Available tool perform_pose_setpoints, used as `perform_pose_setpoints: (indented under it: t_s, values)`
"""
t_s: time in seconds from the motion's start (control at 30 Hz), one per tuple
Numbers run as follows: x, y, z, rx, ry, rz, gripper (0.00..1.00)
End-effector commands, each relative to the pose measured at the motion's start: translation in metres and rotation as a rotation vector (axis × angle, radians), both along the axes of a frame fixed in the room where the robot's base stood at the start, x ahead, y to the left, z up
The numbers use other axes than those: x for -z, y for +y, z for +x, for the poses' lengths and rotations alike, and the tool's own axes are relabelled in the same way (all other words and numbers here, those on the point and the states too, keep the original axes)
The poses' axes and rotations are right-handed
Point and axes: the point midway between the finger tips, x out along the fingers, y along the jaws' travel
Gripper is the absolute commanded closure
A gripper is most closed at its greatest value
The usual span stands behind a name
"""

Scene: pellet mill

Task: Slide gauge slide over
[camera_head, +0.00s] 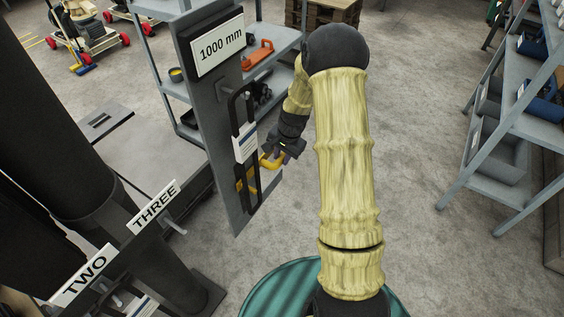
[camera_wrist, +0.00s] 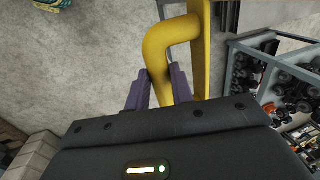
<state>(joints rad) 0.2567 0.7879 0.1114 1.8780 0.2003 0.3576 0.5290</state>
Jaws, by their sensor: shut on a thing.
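The gauge is a black upright frame (camera_head: 237,100) on a grey panel marked 1000 mm (camera_head: 217,48). The yellow gauge slide (camera_head: 252,181) shows low in this frame, below a white label. Its yellow handle (camera_head: 269,162) sticks out to the right. In the wrist view the bent yellow handle (camera_wrist: 170,48) runs down between the two purple fingers. My gripper (camera_head: 284,153) is shut on this handle, beside the panel; it also shows in the wrist view (camera_wrist: 162,88). The fingers hide part of the handle's end.
Signs reading THREE (camera_head: 154,206) and TWO (camera_head: 82,276) stand at the lower left by a dark column. A grey shelf (camera_head: 272,60) with tools stands behind the panel. Another rack (camera_head: 515,125) is at the right. The floor between is clear.

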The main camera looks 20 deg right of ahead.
Motion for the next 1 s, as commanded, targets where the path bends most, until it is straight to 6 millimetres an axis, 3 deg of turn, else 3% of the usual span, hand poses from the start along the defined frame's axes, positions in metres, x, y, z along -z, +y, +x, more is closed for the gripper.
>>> perform_pose_setpoints:
  t_s: [0.03, 0.23, 0.4, 0.73, 0.77, 0.83, 0.87, 1.0]
  values:
    - [-0.022, 0.000, 0.002, 0.000, -0.006, -0.001, 1.00]
    - [-0.060, 0.001, 0.002, -0.002, -0.006, -0.001, 1.00]
    - [-0.071, 0.000, 0.001, -0.001, -0.004, -0.001, 1.00]
    - [-0.074, 0.000, 0.003, -0.001, -0.010, -0.001, 1.00]
    - [-0.074, 0.000, 0.003, -0.001, -0.010, -0.001, 0.75]
    - [-0.074, 0.000, 0.003, 0.000, -0.011, -0.002, 0.61]
    - [-0.074, 0.000, 0.003, -0.001, -0.010, -0.001, 0.56]
    - [-0.072, 0.000, 0.002, 0.000, -0.006, -0.001, 0.56]
